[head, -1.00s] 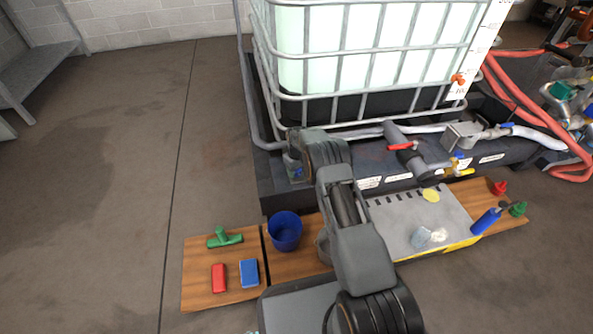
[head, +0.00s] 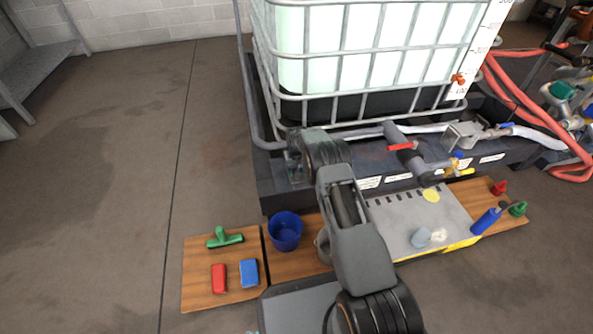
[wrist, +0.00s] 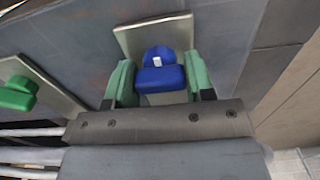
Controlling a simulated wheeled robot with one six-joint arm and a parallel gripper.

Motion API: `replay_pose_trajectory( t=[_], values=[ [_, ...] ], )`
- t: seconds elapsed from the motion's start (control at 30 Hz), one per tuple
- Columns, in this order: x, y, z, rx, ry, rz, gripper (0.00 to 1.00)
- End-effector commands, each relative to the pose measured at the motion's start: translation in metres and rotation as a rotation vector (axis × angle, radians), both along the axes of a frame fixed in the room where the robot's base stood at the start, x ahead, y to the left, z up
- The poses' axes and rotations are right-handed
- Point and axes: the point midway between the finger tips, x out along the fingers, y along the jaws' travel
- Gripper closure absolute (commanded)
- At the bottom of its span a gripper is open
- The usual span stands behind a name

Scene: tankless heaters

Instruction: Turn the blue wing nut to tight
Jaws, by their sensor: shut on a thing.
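The blue wing nut (wrist: 158,78) is in the upper middle of the wrist view, in front of a beige plate (wrist: 150,36). A small white mark shows on its blue face. My gripper (wrist: 157,80) has its green-padded fingers on the left and right sides of the nut and is shut on it. The nut's exact angle against any tight mark cannot be read. In the head view my arm's end is by the front left of the dark base under the tank, and the nut cannot be made out there.
A green knob (wrist: 18,92) on another plate is at the left of the wrist view. In the head view, the white caged tank (head: 375,50) stands on the dark base (head: 272,180). A blue bucket (head: 285,232) and wooden boards (head: 195,285) lie in front. Floor at left is clear.

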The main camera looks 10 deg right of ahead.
Motion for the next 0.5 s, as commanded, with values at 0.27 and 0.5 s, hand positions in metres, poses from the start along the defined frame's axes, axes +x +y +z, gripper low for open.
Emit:
replay_pose_trajectory(
  t=[0.27, 0.5],
  values=[
    [-0.0009, -0.0009, -0.0006, 0.000, 0.004, -0.003, 0.47],
    [-0.0005, 0.0005, -0.0004, 0.000, 0.002, 0.000, 0.26]
  ],
)
